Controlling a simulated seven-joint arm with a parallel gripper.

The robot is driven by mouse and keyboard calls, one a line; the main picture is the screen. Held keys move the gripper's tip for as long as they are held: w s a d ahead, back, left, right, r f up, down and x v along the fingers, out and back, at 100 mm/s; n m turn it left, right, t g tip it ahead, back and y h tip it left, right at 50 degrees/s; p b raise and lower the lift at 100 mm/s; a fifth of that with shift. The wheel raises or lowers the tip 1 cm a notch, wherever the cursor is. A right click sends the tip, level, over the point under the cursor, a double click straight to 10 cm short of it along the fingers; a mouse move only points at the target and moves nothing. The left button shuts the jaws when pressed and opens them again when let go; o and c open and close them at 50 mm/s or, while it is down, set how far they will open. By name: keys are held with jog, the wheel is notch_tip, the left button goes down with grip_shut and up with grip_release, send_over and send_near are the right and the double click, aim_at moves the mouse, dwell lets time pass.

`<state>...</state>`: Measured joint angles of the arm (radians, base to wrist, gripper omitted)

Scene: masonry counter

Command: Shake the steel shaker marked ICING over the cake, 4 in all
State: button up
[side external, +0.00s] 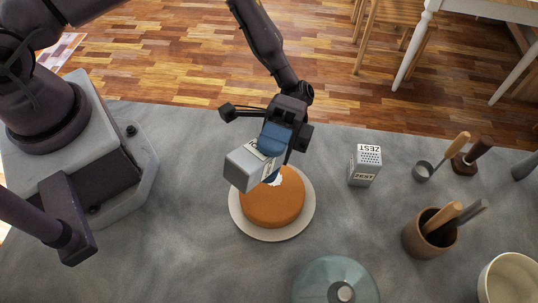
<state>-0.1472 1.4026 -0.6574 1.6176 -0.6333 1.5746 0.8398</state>
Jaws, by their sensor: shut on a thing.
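My gripper (274,150) is shut on a steel box-shaped shaker (244,168) and holds it tilted above the cake. The round brown cake (272,208) sits on a white plate (241,224) on the counter. A small white patch shows on the cake's top near its back edge, partly hidden by the shaker and gripper. A second steel shaker (365,166), marked ZEST, stands upright on the counter to the right of the cake.
A teal lidded pot (322,272) stands at the front. To the right are a brown utensil crock (418,240), a cream bowl (513,275), a small scoop (424,170) and a dark wooden-handled tool (466,163). The grey counter (190,240) is clear left of the plate.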

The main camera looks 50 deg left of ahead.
aim_at(251, 186)
jog(key=shift+s, duration=0.15)
jog(key=shift+s+d, duration=0.4)
jog(key=shift+s, duration=0.45)
jog(key=shift+s+d, duration=0.4)
jog(key=shift+s, duration=0.4)
notch_tip(251, 186, down, 3)
jog(key=shift+f, duration=0.1)
jog(key=shift+r, duration=1.6)
